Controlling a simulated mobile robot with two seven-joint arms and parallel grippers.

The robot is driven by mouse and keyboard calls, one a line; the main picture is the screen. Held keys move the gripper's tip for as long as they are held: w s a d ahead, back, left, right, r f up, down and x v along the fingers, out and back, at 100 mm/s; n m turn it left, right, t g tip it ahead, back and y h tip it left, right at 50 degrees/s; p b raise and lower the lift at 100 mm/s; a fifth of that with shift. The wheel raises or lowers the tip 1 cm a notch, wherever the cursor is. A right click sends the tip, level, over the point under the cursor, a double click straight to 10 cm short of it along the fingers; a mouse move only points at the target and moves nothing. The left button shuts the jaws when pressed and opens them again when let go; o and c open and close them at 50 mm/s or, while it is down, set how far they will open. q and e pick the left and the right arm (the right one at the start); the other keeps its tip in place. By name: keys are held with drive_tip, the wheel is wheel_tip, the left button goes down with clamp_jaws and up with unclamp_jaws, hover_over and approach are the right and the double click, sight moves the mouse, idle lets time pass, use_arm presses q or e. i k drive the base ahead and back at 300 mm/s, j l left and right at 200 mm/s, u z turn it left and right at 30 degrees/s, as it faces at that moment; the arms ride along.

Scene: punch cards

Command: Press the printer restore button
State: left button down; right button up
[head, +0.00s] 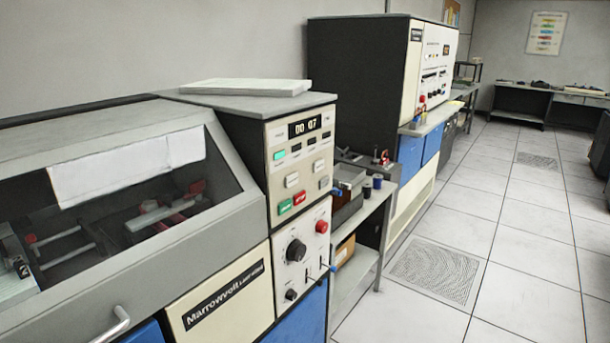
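The printer (232,215) fills the left of the head view, with a grey hood, a dark window and a "Marrowvolt" nameplate. Its upright control panel (275,182) is at its right end, under a display reading "00 07". The panel carries a green button (285,207), a red button (300,198), a few pale buttons and a lit green lamp (280,155). Below are a round red button (321,226) and a black knob (296,250). The labels are too small to read, so I cannot tell which is restore. Neither of my grippers is in view.
A paper stack (245,87) lies on top of the printer. A small side table (360,215) with boxes and dark cups stands just right of it. A tall dark cabinet machine (355,80) stands behind. The tiled floor (520,300) at right is open.

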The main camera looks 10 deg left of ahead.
sight(291, 180)
drive_tip(key=i+l, duration=0.15)
drive_tip(key=l, duration=0.15)
drive_tip(key=i+l+u, duration=0.15)
drive_tip(key=l, duration=0.15)
drive_tip(key=i+l, duration=0.15)
drive_tip(key=l, duration=0.15)
drive_tip(key=i+l+u, duration=0.1)
drive_tip(key=l, duration=0.2)
drive_tip(key=i, duration=0.05)
